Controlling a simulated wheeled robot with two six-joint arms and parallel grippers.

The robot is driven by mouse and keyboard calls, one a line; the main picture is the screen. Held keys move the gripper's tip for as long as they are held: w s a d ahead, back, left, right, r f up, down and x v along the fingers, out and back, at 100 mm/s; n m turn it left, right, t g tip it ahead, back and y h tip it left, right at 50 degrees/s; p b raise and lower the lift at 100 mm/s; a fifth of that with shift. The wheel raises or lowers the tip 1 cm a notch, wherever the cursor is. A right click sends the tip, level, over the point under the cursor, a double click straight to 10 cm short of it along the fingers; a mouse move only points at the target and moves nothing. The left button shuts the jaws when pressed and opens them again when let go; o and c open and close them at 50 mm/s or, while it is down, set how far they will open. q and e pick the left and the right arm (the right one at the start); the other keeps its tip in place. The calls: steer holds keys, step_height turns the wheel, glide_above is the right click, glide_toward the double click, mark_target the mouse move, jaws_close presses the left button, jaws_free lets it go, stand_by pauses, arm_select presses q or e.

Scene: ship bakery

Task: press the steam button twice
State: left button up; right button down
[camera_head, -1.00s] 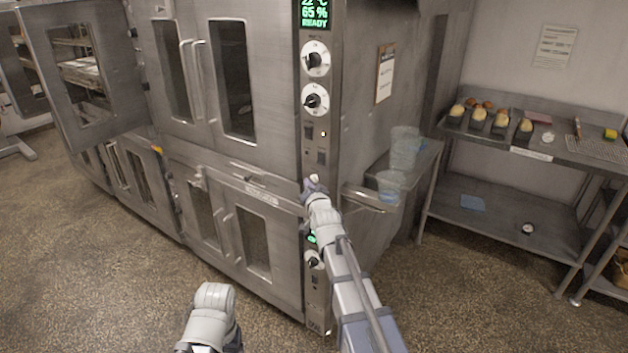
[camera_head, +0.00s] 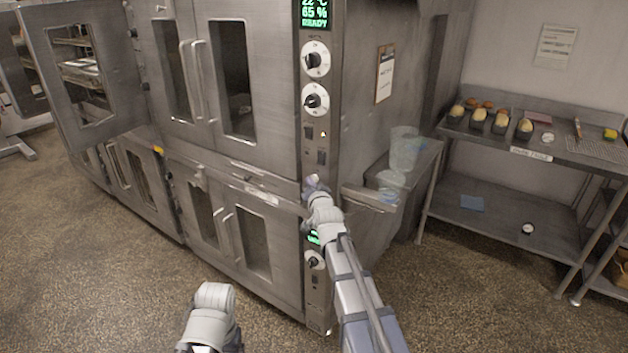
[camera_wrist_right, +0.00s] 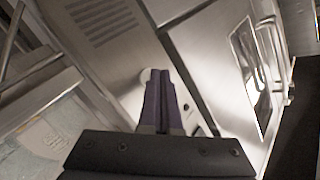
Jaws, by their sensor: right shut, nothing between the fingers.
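The steel oven's control column (camera_head: 318,160) carries dials, dark switches (camera_head: 321,157) and a small lit spot (camera_head: 323,134). My right gripper (camera_head: 312,184) is at this column, below the switches, with its purple fingers shut and empty. In the right wrist view the shut fingertips (camera_wrist_right: 160,76) point at the steel front, and a pale rounded part (camera_wrist_right: 147,75) shows right beside them. I cannot tell whether this is the steam button, or whether the fingers touch it. The gripper and arm hide part of the column. My left gripper is out of view; only a left arm link shows.
A green display (camera_head: 314,13) reads READY above two dials. One upper oven door (camera_head: 85,80) stands open at the left. A side table with a clear container (camera_head: 404,148) is right of my arm. A steel table (camera_head: 560,150) holds loaf tins. Floor in front is clear.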

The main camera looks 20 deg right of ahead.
steer(key=shift+w+d, duration=0.25)
steer(key=shift+d, duration=0.05)
stand_by(0.5)
stand_by(0.3)
steer(key=shift+s+a, duration=0.5)
steer(key=shift+a, duration=0.15)
steer(key=s+a, duration=0.1)
steer(key=a, duration=0.1)
steer(key=s+a, duration=0.2)
stand_by(0.4)
stand_by(2.5)
